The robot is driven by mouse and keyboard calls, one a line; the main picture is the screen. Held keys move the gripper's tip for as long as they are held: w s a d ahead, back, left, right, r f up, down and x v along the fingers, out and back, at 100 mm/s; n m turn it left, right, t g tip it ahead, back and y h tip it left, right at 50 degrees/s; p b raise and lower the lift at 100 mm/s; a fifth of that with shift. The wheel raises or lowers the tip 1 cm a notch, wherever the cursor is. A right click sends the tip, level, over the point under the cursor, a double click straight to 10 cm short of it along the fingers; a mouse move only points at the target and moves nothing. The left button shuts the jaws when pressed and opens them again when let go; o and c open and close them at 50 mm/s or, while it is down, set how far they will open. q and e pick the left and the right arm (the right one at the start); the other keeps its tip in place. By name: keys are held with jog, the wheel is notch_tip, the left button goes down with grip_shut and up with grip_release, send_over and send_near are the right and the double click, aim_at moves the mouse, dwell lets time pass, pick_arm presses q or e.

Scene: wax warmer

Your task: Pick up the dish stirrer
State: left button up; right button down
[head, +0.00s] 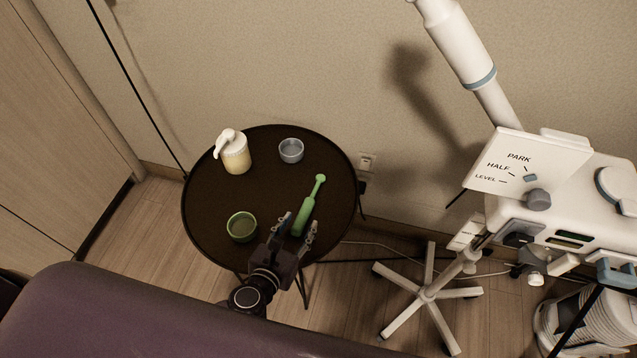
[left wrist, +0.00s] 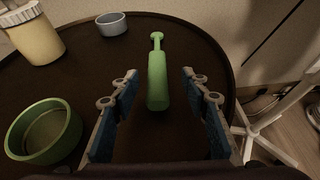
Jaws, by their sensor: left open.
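The dish stirrer is the green stick (head: 308,212) with a thick handle and a thin neck ending in a small knob. It lies on the dark round table (head: 215,208), handle toward me. In the left wrist view the stirrer (left wrist: 158,82) lies ahead, between the lines of the two fingers. My left gripper (head: 294,232) is open and empty at the near edge of the table, with its fingertips by the handle end. In the left wrist view its blue-padded fingers (left wrist: 160,105) are spread on either side, not touching the stirrer. My right gripper is not in view.
A green bowl (head: 241,238) stands left of my gripper. A cream pump bottle (head: 236,158) and a grey cup (head: 291,150) stand at the back of the table. A white machine (head: 560,190) on a wheeled stand is at right. A purple padded surface (head: 120,315) is in front.

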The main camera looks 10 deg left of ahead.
aim_at(304, 212)
pick_arm(q)
jog(key=w, duration=0.3)
jog(key=shift+w+f, duration=0.3)
jog(key=shift+w, duration=0.1)
jog(key=shift+x, duration=1.2)
jog(key=shift+w+f, duration=0.1)
jog(key=shift+f, duration=0.05)
jog(key=shift+c, duration=0.3)
jog(key=c, duration=0.8)
grip_shut()
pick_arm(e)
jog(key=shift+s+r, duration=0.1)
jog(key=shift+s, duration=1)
